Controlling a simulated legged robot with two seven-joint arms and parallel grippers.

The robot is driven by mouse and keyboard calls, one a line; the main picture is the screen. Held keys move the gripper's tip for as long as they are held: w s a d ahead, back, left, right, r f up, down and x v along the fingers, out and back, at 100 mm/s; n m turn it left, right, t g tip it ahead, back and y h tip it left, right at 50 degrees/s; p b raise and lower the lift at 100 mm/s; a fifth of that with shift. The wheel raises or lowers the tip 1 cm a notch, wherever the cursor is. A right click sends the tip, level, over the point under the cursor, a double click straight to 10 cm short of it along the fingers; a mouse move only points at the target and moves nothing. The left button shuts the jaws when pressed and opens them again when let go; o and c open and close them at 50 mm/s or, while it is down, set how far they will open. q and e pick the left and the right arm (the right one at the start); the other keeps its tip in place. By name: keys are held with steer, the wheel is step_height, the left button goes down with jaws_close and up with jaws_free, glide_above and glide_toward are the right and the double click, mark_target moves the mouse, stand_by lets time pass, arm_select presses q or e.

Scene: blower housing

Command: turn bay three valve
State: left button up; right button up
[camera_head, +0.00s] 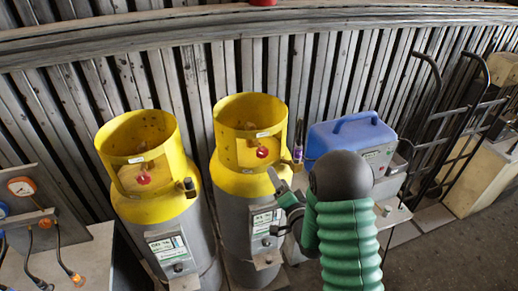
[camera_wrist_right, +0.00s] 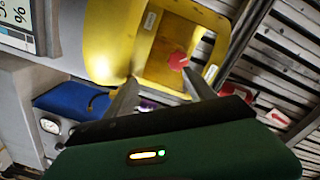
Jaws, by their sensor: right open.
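Two grey cylinders with yellow collars stand against the ribbed wall: a left cylinder (camera_head: 150,198) and a right cylinder (camera_head: 232,182). Each has a red valve knob inside its collar, the left knob (camera_head: 143,178) and the right knob (camera_head: 262,151). I cannot read which bay is three. My right gripper (camera_head: 278,205) is open and empty, in front of the right cylinder, below its knob. In the right wrist view, a red knob (camera_wrist_right: 178,61) shows in a yellow collar (camera_wrist_right: 118,40), beyond and between the open fingers (camera_wrist_right: 160,90). My left gripper is not in view.
A blue case (camera_head: 350,137) stands right of the cylinders, with a black hand truck (camera_head: 455,130) further right. A gauge panel (camera_head: 35,215) with hoses is at the left. Label plates (camera_head: 167,247) sit on the cylinder fronts. Open floor (camera_head: 440,255) lies at lower right.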

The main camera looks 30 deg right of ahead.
steer(key=v, duration=0.3)
steer(key=shift+s+d+b, duration=0.25)
steer(key=shift+s+b, duration=0.05)
steer(key=shift+s, duration=0.15)
steer(key=shift+a, duration=0.2)
steer(key=shift+r, duration=0.1)
steer(key=shift+a, duration=0.1)
